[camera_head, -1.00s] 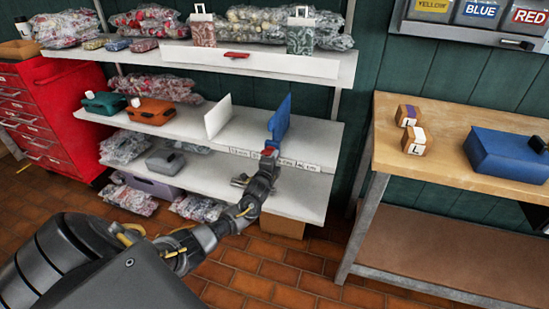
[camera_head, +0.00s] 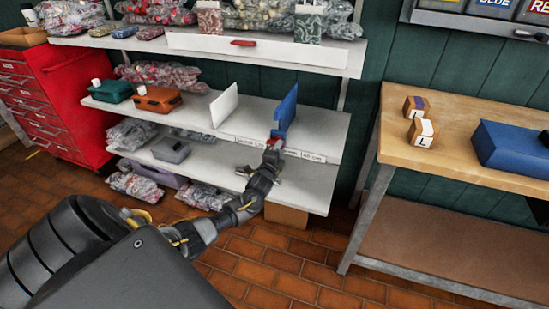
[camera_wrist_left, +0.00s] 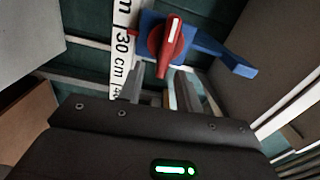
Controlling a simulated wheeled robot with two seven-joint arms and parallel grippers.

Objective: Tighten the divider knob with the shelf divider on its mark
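The blue shelf divider (camera_head: 287,110) stands upright at the front of the middle shelf. Its red knob (camera_head: 277,134) is at the shelf's front edge. In the left wrist view the red knob (camera_wrist_left: 168,42), with a white line along its grip, sits on the blue divider's bracket (camera_wrist_left: 205,48) beside a scale strip (camera_wrist_left: 122,45) reading 30 cm. My left gripper (camera_wrist_left: 158,84) is open, its two fingers apart just short of the knob, whose lower end points toward the gap. In the head view the left gripper (camera_head: 273,149) covers part of the scale. Which mark the divider meets cannot be told.
A white divider (camera_head: 224,105) stands left of the blue one. Orange (camera_head: 157,99) and green (camera_head: 110,91) cases stand further left. The upper shelf (camera_head: 320,60) overhangs. A wooden bench (camera_head: 460,155) with a blue case (camera_head: 510,145) stands to the right.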

